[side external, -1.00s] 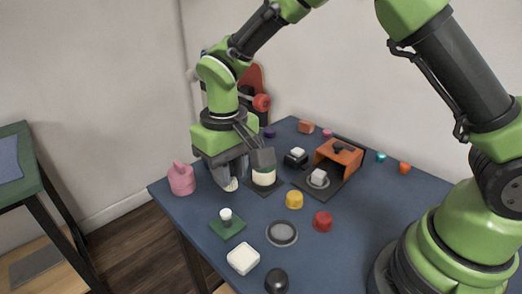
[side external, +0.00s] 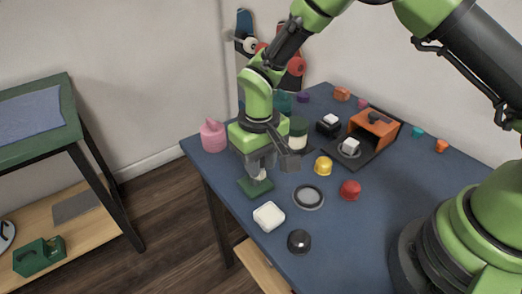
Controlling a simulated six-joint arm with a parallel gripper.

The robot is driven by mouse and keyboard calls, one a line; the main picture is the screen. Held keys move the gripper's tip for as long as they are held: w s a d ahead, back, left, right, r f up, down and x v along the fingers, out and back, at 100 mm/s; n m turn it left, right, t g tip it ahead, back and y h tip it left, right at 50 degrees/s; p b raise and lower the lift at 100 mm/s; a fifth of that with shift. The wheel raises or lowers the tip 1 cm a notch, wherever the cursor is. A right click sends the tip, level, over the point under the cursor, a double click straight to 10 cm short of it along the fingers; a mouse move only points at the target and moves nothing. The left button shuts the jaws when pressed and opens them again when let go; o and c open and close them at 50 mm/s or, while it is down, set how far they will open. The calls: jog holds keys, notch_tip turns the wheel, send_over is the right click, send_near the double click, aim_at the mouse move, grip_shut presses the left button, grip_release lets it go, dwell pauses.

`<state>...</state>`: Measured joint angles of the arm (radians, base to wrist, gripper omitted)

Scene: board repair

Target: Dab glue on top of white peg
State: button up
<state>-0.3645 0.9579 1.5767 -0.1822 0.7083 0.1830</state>
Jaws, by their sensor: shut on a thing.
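The small dark green board (side external: 249,187) lies near the table's front left edge. My gripper (side external: 261,168) is right over it, pointing down, with its fingers close together. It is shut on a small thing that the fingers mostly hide. A small pale patch (side external: 260,176) shows between and just below the fingertips, where the white peg stands on the board. I cannot tell the peg from the held thing's tip there, nor whether they touch. A white jar with a dark green top (side external: 298,134) stands just behind my gripper.
A pink container (side external: 213,136) stands to the left. A white block (side external: 268,216), a dark knob (side external: 299,241), a grey ring (side external: 308,197), a yellow piece (side external: 323,165) and a red piece (side external: 350,190) lie nearby. An orange housing (side external: 372,128) stands further back.

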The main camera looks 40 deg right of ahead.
jog(key=w, duration=0.3)
jog(key=shift+w, duration=0.15)
jog(key=shift+s, duration=1.95)
jog(key=shift+r, duration=4)
jog(key=shift+f, duration=0.2)
